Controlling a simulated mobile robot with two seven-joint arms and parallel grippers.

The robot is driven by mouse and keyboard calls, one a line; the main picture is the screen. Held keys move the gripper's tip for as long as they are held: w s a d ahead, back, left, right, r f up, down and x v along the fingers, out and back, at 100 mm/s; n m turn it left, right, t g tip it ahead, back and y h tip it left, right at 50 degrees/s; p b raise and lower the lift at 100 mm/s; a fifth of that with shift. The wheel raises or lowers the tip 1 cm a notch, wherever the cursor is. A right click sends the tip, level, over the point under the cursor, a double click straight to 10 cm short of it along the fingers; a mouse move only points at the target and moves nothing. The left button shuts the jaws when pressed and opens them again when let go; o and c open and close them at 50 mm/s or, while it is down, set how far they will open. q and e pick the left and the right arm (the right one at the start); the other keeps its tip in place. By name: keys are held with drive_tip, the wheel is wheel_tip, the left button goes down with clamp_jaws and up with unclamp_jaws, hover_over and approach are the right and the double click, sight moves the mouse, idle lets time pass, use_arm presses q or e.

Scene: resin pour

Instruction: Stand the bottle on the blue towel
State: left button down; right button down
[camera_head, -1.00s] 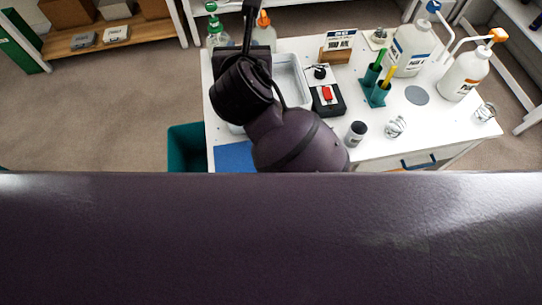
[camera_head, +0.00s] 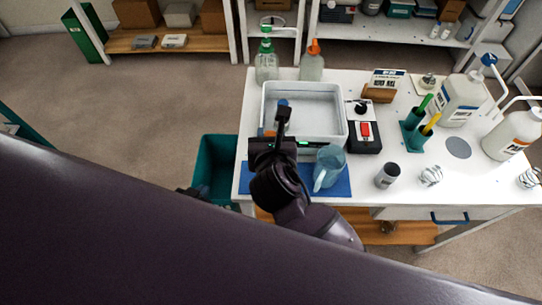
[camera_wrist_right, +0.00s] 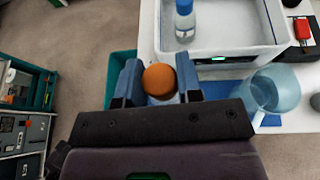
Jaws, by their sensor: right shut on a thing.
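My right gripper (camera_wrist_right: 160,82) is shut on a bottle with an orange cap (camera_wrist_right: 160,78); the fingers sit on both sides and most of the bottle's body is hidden. In the head view this gripper (camera_head: 272,148) is at the front edge of the white tray, over the towel's left part. The blue towel (camera_head: 339,186) lies flat along the table's front edge, partly hidden by my arm. A dark shape by the teal bin may be my left gripper (camera_head: 190,194); its fingers cannot be made out.
A clear blue pitcher (camera_head: 328,166) stands on the towel, right of my right gripper. The white tray (camera_head: 336,92) behind holds a blue-capped bottle (camera_wrist_right: 184,22). A teal bin (camera_head: 213,160) stands left of the table. A grey cup (camera_head: 387,175) stands to the right.

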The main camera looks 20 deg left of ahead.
drive_tip(key=shift+f+b, duration=0.65)
drive_tip(key=shift+f, duration=3.45)
drive_tip(key=c, duration=0.8)
unclamp_jaws()
drive_tip(key=shift+s, duration=0.1)
drive_tip(key=p+v, duration=0.1)
drive_tip(key=v, duration=1.1)
